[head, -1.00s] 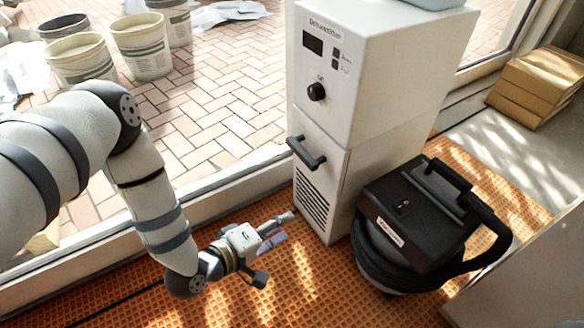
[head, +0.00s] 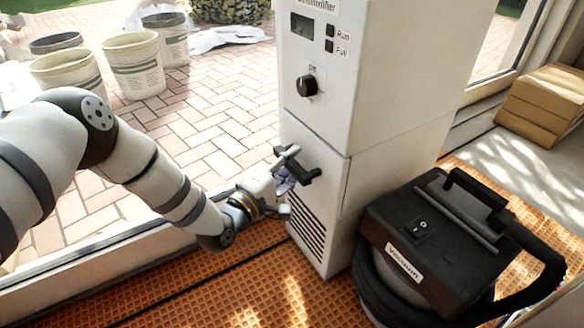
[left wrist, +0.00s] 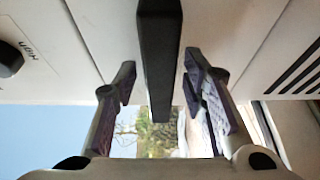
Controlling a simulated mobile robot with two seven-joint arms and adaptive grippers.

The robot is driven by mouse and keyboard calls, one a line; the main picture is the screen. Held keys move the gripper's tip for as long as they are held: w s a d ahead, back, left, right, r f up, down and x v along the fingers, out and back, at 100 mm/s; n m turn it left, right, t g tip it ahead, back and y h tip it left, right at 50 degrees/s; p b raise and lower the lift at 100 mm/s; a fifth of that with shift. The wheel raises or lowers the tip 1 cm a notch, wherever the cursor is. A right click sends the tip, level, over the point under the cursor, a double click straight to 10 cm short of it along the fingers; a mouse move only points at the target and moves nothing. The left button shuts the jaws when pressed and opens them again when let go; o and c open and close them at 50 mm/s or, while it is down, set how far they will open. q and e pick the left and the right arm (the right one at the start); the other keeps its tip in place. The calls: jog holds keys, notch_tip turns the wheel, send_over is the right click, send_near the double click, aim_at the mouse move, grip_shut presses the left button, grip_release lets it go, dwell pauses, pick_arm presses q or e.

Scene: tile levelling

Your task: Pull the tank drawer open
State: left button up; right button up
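The white dehumidifier (head: 390,105) stands upright on the orange floor mat. Its tank drawer (head: 325,212) is the lower front part and looks flush with the body. The black bar handle (head: 309,176) sticks out near the drawer's top. My left gripper (head: 288,170) is at this handle, its fingers partly overlapping it in the head view. In the left wrist view the gripper (left wrist: 159,78) is open, with the handle (left wrist: 159,50) between its fingers and a visible gap on each side. My right gripper is in neither view.
A black vacuum (head: 435,235) with a hose stands close to the right of the dehumidifier. The window frame (head: 120,243) runs along the left, with buckets (head: 132,65) on the paving beyond. Cardboard boxes (head: 545,100) lie at the right. The mat (head: 215,285) in front is clear.

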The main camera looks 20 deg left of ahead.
pick_arm(q)
grip_shut()
jog(key=shift+s+a+r+p, duration=0.1)
jog(key=shift+s+a+p, duration=0.25)
jog(key=shift+s, duration=0.1)
jog(key=s+a+p, duration=0.6)
jog(key=s+a, duration=0.6)
jog(key=s, duration=0.4)
jog(key=shift+a, duration=0.15)
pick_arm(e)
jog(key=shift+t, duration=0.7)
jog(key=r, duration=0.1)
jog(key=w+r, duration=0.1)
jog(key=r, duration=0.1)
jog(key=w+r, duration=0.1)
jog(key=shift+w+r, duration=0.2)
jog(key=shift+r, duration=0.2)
pick_arm(q)
grip_release()
